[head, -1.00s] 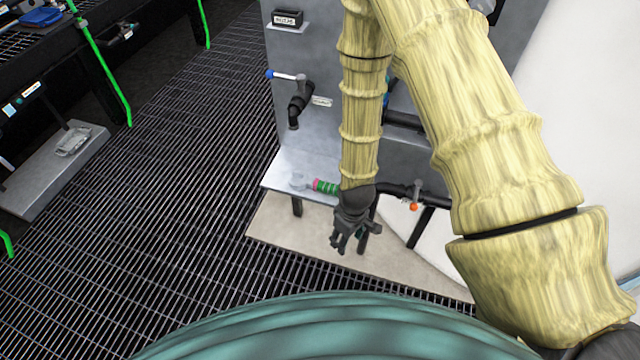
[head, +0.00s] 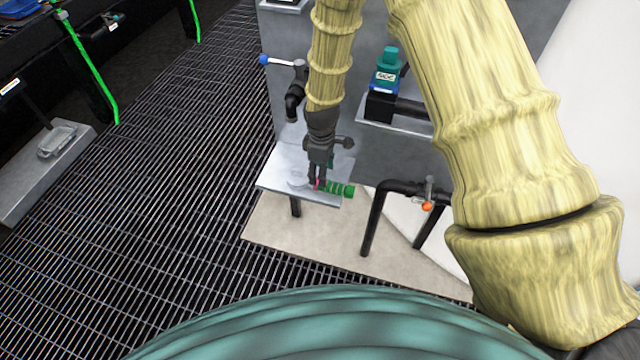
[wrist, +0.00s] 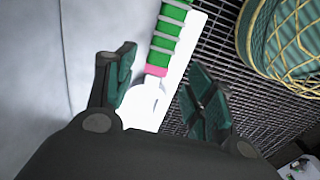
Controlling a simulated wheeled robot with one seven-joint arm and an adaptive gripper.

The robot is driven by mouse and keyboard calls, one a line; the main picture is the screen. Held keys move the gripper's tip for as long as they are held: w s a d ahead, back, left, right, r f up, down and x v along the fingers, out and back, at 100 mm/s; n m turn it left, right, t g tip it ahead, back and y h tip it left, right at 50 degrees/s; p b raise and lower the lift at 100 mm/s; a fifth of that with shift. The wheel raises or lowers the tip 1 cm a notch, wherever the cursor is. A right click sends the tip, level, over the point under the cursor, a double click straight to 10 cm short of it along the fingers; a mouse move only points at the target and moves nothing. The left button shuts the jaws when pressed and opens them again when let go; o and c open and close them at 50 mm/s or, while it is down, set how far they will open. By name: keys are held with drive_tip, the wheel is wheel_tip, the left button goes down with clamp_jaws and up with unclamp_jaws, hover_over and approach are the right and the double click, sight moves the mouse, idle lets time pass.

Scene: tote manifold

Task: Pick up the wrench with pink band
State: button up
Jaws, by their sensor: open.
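The wrench (head: 340,188) lies on a small metal shelf (head: 272,180). It has a green ribbed handle, a pink band and a pale head pointing left in the head view. In the wrist view the wrench (wrist: 166,40) runs down from the top, its pink band and whitish head lying between my fingers as seen from above. My gripper (head: 317,186) is open, pointing down over the wrench near the band. It also shows in the wrist view (wrist: 160,88), with fingers apart on either side of the wrench. I cannot tell how far the fingertips are above the shelf.
A grey panel wall stands behind the shelf. A valve with a blue-tipped handle (head: 282,63) is above left. A teal and blue device (head: 386,72) sits on a bracket to the right. A black pipe with an orange-tipped valve (head: 428,200) is right. Grating floor (head: 180,200) is left.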

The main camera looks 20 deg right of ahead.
drive_tip(key=f, duration=0.3)
drive_tip(key=shift+d+f, duration=0.1)
drive_tip(key=shift+d, duration=0.1)
drive_tip(key=shift+f, duration=0.75)
drive_tip(key=shift+c, duration=0.4)
clamp_jaws()
drive_tip(key=shift+r, duration=0.1)
